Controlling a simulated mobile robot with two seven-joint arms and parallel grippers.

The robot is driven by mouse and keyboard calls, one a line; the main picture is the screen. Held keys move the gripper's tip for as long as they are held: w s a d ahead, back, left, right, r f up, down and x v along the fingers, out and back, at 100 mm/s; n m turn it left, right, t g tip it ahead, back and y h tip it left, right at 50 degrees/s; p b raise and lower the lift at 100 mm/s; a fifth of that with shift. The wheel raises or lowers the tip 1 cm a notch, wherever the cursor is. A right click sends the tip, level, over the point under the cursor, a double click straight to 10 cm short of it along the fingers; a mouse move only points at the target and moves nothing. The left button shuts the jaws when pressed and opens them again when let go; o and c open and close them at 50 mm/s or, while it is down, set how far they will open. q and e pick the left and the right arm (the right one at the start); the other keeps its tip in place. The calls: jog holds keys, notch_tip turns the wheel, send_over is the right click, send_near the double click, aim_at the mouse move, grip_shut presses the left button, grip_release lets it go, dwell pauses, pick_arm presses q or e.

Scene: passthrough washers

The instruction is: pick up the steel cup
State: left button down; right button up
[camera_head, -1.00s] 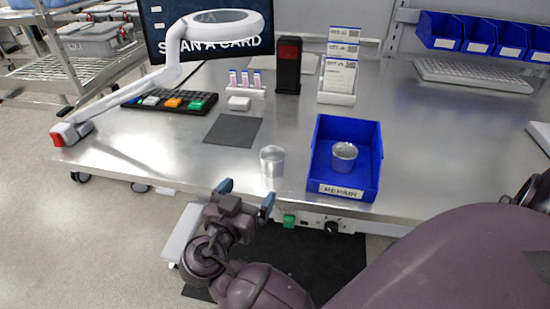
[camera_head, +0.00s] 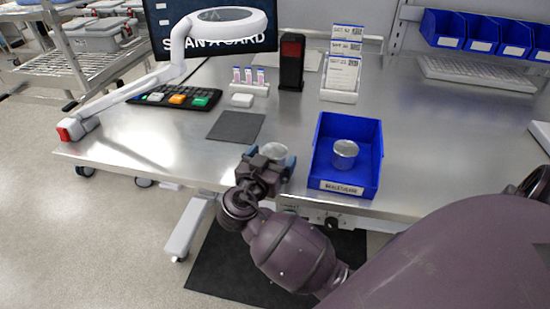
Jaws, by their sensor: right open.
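A steel cup (camera_head: 274,151) stands on the metal workbench near its front edge, left of the blue bin. My right gripper (camera_head: 271,158) is open at this cup, with its blue-tipped fingers to either side; the gripper hides the cup's lower part. I cannot tell whether the fingers touch it. A second steel cup (camera_head: 344,153) stands inside the blue bin (camera_head: 368,181). My left gripper is not in view.
A dark square mat (camera_head: 236,126) lies behind the gripper to the left.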

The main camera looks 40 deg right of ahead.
jog(key=shift+c, duration=0.2)
jog(key=c, duration=0.9)
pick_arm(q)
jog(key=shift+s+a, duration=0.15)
pick_arm(e)
jog(key=shift+w+d+r, duration=0.1)
jog(key=shift+d, duration=0.05)
jog(key=shift+c, duration=0.2)
